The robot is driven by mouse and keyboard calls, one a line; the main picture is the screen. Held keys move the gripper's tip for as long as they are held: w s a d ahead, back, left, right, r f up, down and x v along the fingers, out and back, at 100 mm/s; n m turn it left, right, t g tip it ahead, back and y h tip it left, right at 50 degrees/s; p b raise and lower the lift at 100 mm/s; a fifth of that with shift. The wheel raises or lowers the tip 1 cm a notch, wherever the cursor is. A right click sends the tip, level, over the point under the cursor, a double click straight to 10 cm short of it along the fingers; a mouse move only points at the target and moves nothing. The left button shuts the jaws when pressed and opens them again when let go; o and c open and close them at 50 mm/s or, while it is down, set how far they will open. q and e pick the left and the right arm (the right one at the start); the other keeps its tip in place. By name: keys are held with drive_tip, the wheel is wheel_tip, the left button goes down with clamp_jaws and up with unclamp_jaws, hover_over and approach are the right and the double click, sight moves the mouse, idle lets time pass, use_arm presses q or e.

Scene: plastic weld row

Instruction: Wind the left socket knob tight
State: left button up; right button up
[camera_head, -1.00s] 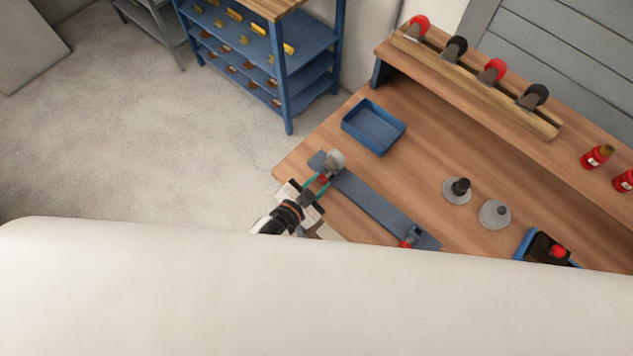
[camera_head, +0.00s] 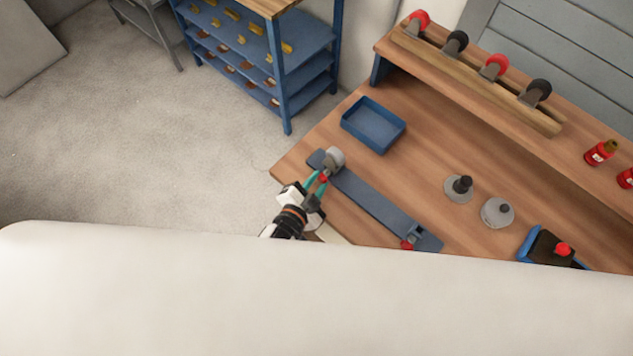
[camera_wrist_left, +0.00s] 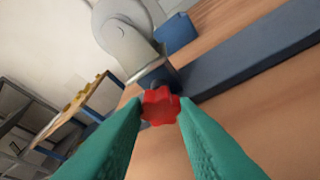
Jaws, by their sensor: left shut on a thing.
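The left socket knob (camera_wrist_left: 160,106) is a red lobed knob between my left fingertips in the left wrist view. It sits on the side of a grey rounded socket (camera_wrist_left: 124,38) at the left end of a dark blue-grey bar (camera_head: 372,200). My left gripper (camera_head: 317,183) has teal fingers and is shut on the knob. A second red knob (camera_head: 406,244) shows at the bar's other end. My right gripper is not in view.
A blue tray (camera_head: 374,125) lies behind the bar on the wooden table (camera_head: 440,150). Two grey discs with posts (camera_head: 459,188) stand to the right. A blue-edged block with a red knob (camera_head: 562,249) is at the lower right. A pale part of my body covers the bottom.

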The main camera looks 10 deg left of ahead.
use_arm(q)
drive_tip(key=o, duration=0.7)
drive_tip(key=b+v, duration=0.2)
drive_tip(key=v, duration=1)
